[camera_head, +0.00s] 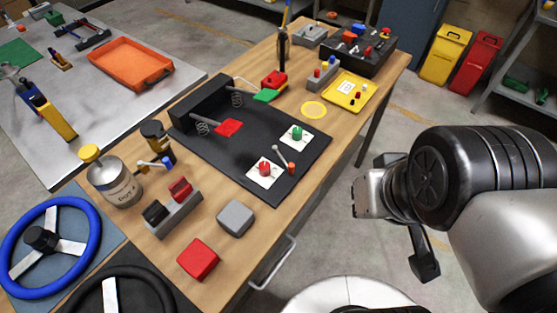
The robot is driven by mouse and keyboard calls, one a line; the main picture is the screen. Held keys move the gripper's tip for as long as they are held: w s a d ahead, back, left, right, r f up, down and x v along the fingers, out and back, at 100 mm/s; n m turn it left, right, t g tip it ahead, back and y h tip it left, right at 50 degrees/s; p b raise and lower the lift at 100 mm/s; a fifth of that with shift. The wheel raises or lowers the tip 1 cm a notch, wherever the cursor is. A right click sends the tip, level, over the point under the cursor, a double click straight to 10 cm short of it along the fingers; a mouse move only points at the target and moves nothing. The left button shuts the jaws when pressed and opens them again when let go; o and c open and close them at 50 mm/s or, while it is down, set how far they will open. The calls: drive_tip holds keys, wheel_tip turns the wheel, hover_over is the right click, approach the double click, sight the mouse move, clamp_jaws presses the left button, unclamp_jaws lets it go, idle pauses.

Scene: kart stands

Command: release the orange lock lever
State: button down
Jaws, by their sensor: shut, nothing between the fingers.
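A small orange-red piece (291,168) stands on the black panel (225,158), beside a thin pale stick with a round end. It is the likeliest orange lock lever in view, but it is too small to be sure or to tell its position. The panel lies on the wooden table (330,125). My gripper (368,197) is at the right, past the table's edge and well apart from the panel. It appears shut and empty, though my arm's black and silver parts partly hide its shape.
The panel holds a red knob (265,170), a green knob (297,133) and a red pedal (229,127). A grey block (236,218), a red block (198,259), a can (118,186) and a yellow tray (349,91) stand around it. Open floor lies right of the table.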

drive_tip(key=w+a+n+g+h+p, duration=0.1)
drive_tip(key=w+a+n+p, duration=0.25)
drive_tip(key=w+n, duration=0.25)
drive_tip(key=w+a+n+g+p, duration=0.1)
drive_tip(key=w+a+n+p, duration=0.25)
drive_tip(key=w+n, duration=0.25)
drive_tip(key=w+a+f+n+g+h+p, duration=0.1)
drive_tip(key=w+a+f+n+p, duration=0.3)
drive_tip(key=a+f+n, duration=0.6)
drive_tip(key=shift+w+a+n, duration=0.25)
drive_tip(key=shift+a+n, duration=0.6)
drive_tip(key=shift+n, duration=0.05)
